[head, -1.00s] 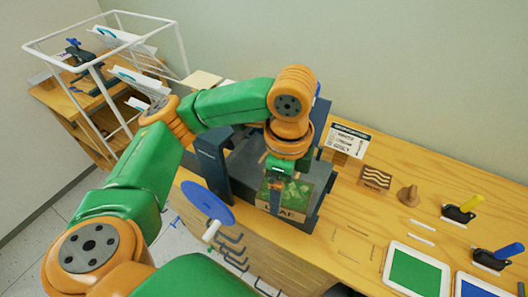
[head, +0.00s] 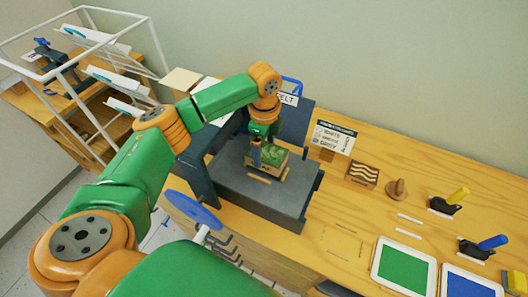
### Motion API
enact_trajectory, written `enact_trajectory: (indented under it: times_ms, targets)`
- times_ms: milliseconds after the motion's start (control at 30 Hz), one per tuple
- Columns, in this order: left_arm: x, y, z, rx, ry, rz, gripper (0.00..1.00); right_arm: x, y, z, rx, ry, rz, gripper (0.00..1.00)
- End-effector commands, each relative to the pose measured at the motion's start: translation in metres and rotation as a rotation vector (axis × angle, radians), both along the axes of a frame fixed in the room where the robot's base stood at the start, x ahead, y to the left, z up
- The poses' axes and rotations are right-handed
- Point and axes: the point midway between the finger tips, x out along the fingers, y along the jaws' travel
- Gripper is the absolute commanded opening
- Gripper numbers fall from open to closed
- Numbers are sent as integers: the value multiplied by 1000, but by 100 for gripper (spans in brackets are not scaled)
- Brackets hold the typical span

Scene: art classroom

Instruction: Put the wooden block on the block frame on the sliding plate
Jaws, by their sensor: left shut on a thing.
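My left gripper (head: 258,152) points down over the press and is shut on the wooden block (head: 269,168), which has a green leaf-patterned top and a lettered front side. The block is over the middle to back part of the grey sliding plate (head: 255,197). I cannot tell whether it touches the plate or hangs just above it. The block frame cannot be made out; the block and gripper cover that part of the plate. My right gripper is not in view.
The press's dark upright (head: 197,165) and blue handwheel (head: 192,210) stand left of the plate. A wavy-pattern block (head: 362,173), a wooden knob (head: 396,190), a sign (head: 334,137) and green ink tray (head: 404,266) are to the right. Thin marks outline a bare table patch (head: 342,243).

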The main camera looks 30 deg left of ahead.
Motion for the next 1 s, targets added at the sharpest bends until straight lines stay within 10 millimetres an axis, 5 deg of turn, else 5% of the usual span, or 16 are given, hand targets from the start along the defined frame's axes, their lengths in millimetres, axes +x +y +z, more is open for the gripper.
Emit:
enact_trajectory:
  times_ms: [200, 533, 567, 600, 867, 1000]
  targets:
    - [3, 4, -34, 2, 1, -1, 20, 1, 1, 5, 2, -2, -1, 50]
    - [4, 3, -39, 1, -1, -1, 20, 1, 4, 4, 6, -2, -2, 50]
    - [4, 3, -40, 1, -1, -1, 90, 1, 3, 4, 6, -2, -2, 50]
    - [4, 3, -39, 1, -1, -1, 100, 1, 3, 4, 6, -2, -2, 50]
    - [4, 3, -35, 1, -2, -1, 100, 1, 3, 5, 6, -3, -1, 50]
    - [5, 3, -11, -1, -6, -1, 100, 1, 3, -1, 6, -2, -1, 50]
